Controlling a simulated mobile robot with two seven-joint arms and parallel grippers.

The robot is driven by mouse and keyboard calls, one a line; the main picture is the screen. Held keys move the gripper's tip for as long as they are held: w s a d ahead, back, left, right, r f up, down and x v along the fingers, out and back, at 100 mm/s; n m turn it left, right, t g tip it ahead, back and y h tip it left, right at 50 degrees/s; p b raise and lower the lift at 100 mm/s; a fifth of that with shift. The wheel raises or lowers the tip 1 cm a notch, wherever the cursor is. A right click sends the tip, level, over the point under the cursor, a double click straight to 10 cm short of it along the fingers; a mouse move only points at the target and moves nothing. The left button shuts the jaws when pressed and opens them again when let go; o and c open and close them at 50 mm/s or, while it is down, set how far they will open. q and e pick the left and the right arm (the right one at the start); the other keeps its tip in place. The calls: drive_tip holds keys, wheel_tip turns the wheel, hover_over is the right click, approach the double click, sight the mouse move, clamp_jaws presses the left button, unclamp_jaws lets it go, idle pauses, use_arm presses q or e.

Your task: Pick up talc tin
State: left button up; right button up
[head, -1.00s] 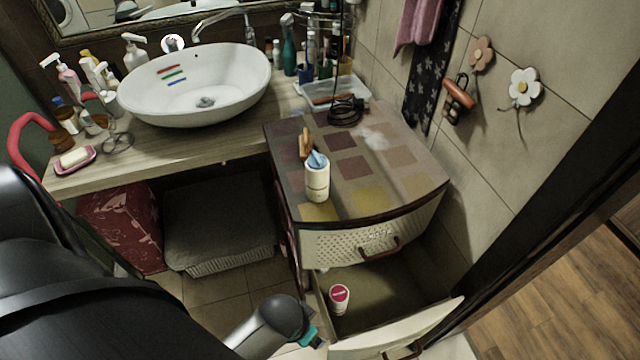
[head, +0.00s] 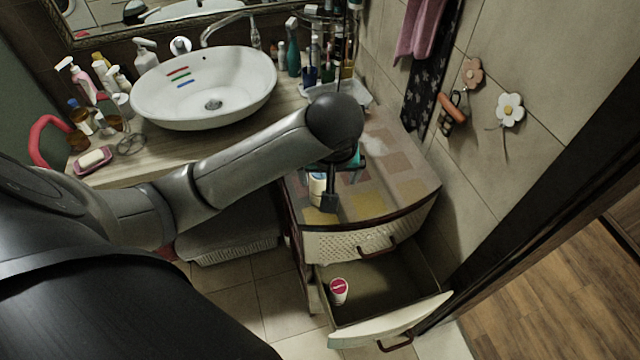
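A cream cylindrical container (head: 316,187), which looks like the talc tin, stands upright on the patchwork-topped cabinet (head: 375,203), near its left front. My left arm reaches across from the left, and my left gripper (head: 325,200) points down at this container. One dark finger overlaps the container's right side. The other finger is not clear, so I cannot tell whether the gripper grips it. A smaller white container with a pink lid (head: 339,290) stands in the open drawer below. My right gripper is not in view.
The open drawer (head: 390,325) juts out at the cabinet's front. A white basin (head: 203,90) sits on the wooden counter, with several bottles at its left and behind it. A white tray (head: 350,95) lies behind the wrist. A tiled wall bounds the right.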

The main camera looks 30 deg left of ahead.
sight(320, 176)
use_arm(q)
drive_tip(key=shift+n+y, duration=0.5)
drive_tip(key=shift+n, duration=0.4)
drive_tip(key=w+a+f, duration=0.1)
drive_tip(key=f, duration=0.1)
drive_tip(key=w+a+f, duration=0.2)
drive_tip(key=f, duration=0.1)
drive_tip(key=w+a+f, duration=0.1)
drive_tip(key=a+f, duration=0.1)
drive_tip(key=shift+w+f+b, duration=0.15)
drive_tip(key=shift+w+b, duration=0.05)
drive_tip(key=shift+b, duration=0.1)
drive_tip(key=shift+w+x, duration=0.25)
drive_tip(key=shift+x, duration=0.8)
drive_tip(key=shift+w+x, duration=0.25)
drive_tip(key=shift+x, duration=0.8)
drive_tip(key=shift+w+a+f, duration=0.15)
drive_tip(key=shift+f, duration=0.2)
clamp_jaws()
